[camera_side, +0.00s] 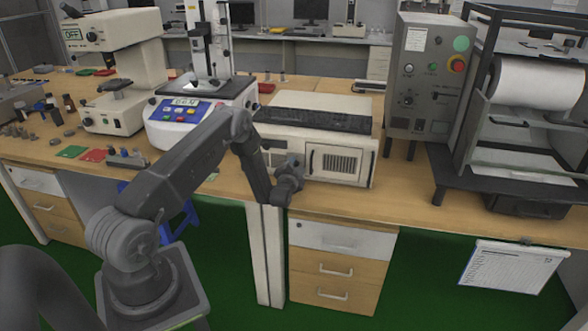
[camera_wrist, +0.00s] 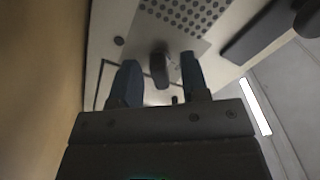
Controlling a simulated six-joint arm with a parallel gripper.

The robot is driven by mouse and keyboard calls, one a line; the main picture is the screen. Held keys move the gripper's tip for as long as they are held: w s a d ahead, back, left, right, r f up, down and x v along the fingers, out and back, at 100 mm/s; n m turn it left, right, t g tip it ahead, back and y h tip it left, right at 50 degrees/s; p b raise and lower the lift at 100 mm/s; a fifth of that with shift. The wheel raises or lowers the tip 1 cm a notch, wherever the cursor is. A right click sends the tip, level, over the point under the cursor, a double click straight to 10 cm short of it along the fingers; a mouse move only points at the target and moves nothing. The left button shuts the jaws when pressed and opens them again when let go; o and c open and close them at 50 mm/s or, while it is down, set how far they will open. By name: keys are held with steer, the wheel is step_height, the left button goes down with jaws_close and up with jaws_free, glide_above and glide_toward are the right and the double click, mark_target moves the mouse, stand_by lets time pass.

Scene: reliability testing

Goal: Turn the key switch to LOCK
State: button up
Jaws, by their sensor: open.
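My gripper (camera_side: 292,164) is at the front of a white equipment case (camera_side: 320,101) on the bench in the side view. In the wrist view my gripper (camera_wrist: 158,60) has two bluish fingers apart, pointing at a light panel. A dark, upright, rounded tab (camera_wrist: 159,72), which looks like the key switch, shows between the fingers. There is a visible gap on each side of it. I cannot tell how deep the fingertips reach around it. The position marks are not readable, and in the side view my gripper hides the switch.
The case has a dark handle (camera_side: 311,160) and a vent grille (camera_side: 340,164). A grey control box (camera_side: 424,60) with buttons stands to the right, beside a frame with a white roll (camera_side: 537,82). A white-and-blue instrument (camera_side: 190,124) stands to the left.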

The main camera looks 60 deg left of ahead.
steer(key=shift+s+d, duration=0.1)
steer(key=v, duration=1.3)
steer(key=shift+s+d, duration=0.2)
steer(key=shift+w+r, duration=0.1)
steer(key=w+d+r+n+g+y, duration=0.1)
steer(key=w+d+r+n+g, duration=0.25)
steer(key=g, duration=0.25)
steer(key=x, duration=1.4)
steer(key=shift+a, duration=0.15)
